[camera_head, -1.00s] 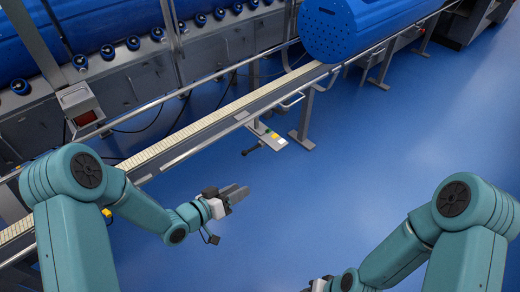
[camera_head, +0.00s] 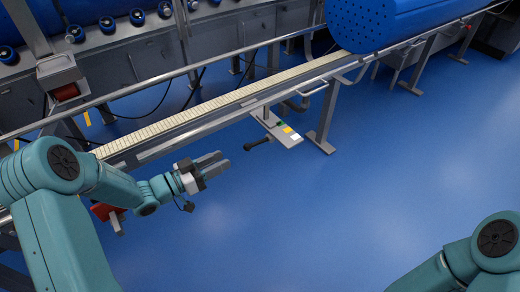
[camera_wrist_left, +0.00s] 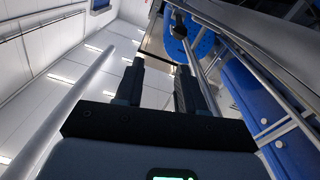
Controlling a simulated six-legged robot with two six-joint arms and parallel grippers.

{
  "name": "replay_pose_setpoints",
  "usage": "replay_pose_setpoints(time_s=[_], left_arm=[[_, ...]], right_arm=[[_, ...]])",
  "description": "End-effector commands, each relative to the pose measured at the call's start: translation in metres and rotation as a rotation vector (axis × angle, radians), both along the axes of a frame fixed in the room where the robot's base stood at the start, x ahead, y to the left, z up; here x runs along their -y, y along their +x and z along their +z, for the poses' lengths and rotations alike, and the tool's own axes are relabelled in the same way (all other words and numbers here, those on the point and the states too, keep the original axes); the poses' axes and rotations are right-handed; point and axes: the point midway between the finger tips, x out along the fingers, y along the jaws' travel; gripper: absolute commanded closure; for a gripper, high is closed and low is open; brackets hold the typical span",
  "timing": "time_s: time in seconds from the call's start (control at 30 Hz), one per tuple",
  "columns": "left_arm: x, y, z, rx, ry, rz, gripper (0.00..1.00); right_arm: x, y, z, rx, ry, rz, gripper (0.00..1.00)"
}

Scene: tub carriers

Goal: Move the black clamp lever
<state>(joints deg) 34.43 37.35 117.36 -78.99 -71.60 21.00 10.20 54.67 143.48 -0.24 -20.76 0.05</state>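The black clamp lever (camera_head: 258,142) sticks out to the left from a small grey plate (camera_head: 292,139) with green, yellow and white patches, below the conveyor's near side. My left gripper (camera_head: 222,164) is to the left of the lever and a little lower in the picture, apart from it. In the left wrist view its two dark fingers (camera_wrist_left: 158,85) stand apart with nothing between them. A dark knobbed part (camera_wrist_left: 178,18) shows beyond the fingertips there; I cannot tell for sure that it is the lever. My right gripper is out of the head view.
A conveyor with a pale slatted belt (camera_head: 218,108) and metal rails runs diagonally above the lever. A large blue drum (camera_head: 375,25) sits at its far end. A support leg (camera_head: 326,120) stands right of the plate. A red part (camera_head: 104,211) shows beneath my left arm. Blue floor is open at right.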

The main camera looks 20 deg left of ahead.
Motion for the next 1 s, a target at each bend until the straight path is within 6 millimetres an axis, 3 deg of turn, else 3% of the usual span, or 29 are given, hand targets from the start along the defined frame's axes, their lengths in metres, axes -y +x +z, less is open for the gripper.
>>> replay_pose_setpoints(time_s=[0.03, 0.13, 0.37, 0.57, 1.0], left_arm=[[-0.007, -0.002, -0.013, 0.001, 0.004, 0.015, 0.61], [-0.017, -0.005, -0.022, 0.000, 0.008, 0.035, 0.61], [-0.025, -0.004, -0.033, -0.005, 0.010, 0.053, 0.61], [-0.005, 0.023, -0.033, -0.003, 0.010, 0.048, 0.61], [0.056, 0.107, -0.033, -0.003, 0.010, 0.049, 0.61]], right_arm=[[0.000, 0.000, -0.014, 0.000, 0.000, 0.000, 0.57], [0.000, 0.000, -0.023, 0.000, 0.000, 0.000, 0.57], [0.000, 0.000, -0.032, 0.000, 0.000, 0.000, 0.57], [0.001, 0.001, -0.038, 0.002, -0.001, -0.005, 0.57], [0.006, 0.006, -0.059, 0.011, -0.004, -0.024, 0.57]])
